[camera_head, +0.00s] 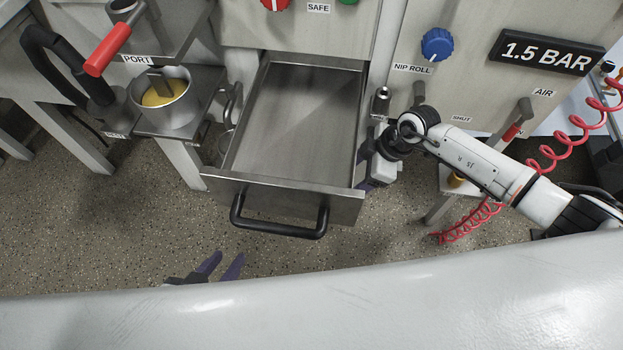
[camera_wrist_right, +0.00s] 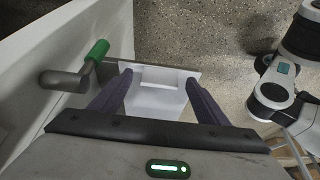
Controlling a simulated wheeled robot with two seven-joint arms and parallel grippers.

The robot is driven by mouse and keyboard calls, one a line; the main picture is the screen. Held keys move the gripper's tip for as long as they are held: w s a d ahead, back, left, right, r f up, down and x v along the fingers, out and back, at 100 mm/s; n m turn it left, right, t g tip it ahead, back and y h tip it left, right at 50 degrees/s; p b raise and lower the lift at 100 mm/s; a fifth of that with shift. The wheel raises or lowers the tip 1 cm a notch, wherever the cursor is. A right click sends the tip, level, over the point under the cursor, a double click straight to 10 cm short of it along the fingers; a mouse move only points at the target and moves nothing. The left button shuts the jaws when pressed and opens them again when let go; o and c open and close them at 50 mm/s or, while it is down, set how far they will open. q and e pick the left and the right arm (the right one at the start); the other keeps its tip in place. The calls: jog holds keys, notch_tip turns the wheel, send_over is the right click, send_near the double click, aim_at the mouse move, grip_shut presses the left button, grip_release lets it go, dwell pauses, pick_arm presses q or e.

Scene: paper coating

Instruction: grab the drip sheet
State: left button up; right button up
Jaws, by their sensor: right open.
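In the right wrist view, a white flat piece (camera_wrist_right: 155,100), which looks like the drip sheet, lies between and beyond the fingers of my right gripper (camera_wrist_right: 158,80). The gripper is open, one finger on each side of it in the picture; I cannot tell whether they touch it. In the head view my right gripper is beside the drawer's right side, its fingers partly hidden by the drawer. I cannot make out the sheet there. My left gripper (camera_head: 228,262) is open and empty in front of the drawer, partly hidden by my white body.
A metal drawer (camera_head: 280,192) with a black handle (camera_head: 278,228) stands open and empty. A pot of yellow liquid (camera_head: 165,95) is on the left shelf. A red coiled air hose (camera_head: 545,160) hangs at right. A green-handled lever (camera_wrist_right: 97,50) is left of the right gripper.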

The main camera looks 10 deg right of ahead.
jog(key=shift+w+a+f, duration=0.1)
jog(key=shift+a+f, duration=0.15)
jog(key=shift+f, duration=0.3)
jog(key=c, duration=1.1)
jog(key=shift+r, duration=0.1)
jog(key=shift+c, duration=0.2)
